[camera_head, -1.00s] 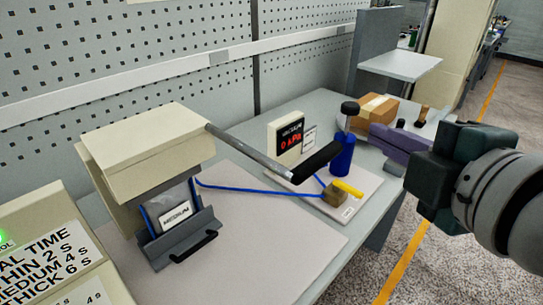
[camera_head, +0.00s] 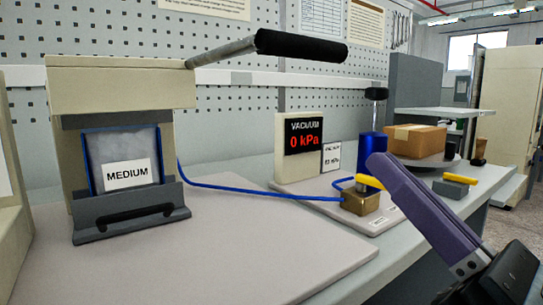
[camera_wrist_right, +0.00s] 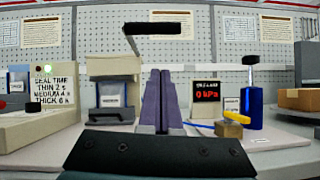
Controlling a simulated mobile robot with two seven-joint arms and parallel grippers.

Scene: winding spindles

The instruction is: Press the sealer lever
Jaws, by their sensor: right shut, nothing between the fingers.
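The sealer (camera_head: 122,92) is a beige box on a dark grey front, at the left in the head view. A clear bag (camera_head: 108,148) labelled MEDIUM sits in its front. Its lever (camera_head: 300,47) is a metal rod with a black handle, raised and reaching out to the right; the handle also shows in the wrist view (camera_wrist_right: 152,28). My right gripper (camera_head: 378,163), with purple fingers, is shut and empty at the lower right, apart from the lever. In the wrist view its fingertips (camera_wrist_right: 160,74) are together, appearing below the handle. My left gripper is not in view.
A vacuum display (camera_head: 304,140) reads 0 kPa. Near it are a brass block (camera_head: 360,200) with a yellow handle and blue hose, a blue cylinder (camera_head: 372,147) and a cardboard box (camera_head: 415,140). A seal time panel (camera_wrist_right: 50,85) stands left. The bench mat (camera_head: 230,240) is clear in front.

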